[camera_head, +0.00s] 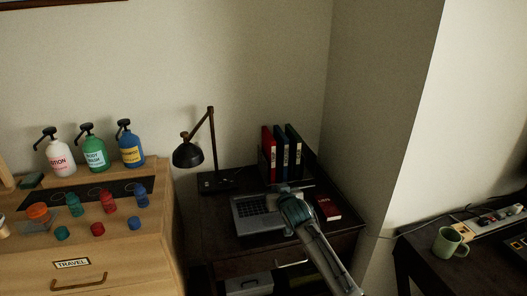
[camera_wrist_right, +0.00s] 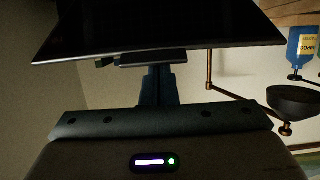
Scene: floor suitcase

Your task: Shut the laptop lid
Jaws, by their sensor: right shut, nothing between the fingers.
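The laptop (camera_head: 250,207) stands on the dark desk, with its grey keyboard deck showing and so its lid not shut. My right arm covers the right part of the laptop, and I cannot make out the lid clearly in the head view. My right gripper (camera_head: 284,189) is shut and empty over the laptop's back right part. In the right wrist view, which is upside down, a broad dark panel, apparently the laptop lid (camera_wrist_right: 160,30), lies right at the tips of my right gripper (camera_wrist_right: 150,62). I cannot tell whether they touch. My left gripper is not in view.
A black desk lamp (camera_head: 188,154) stands left of the laptop. Several binders (camera_head: 281,150) stand behind it, and a red book (camera_head: 328,207) lies to its right. A wooden dresser (camera_head: 150,222) with pump bottles is at left. A green mug (camera_head: 449,243) stands on the right table.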

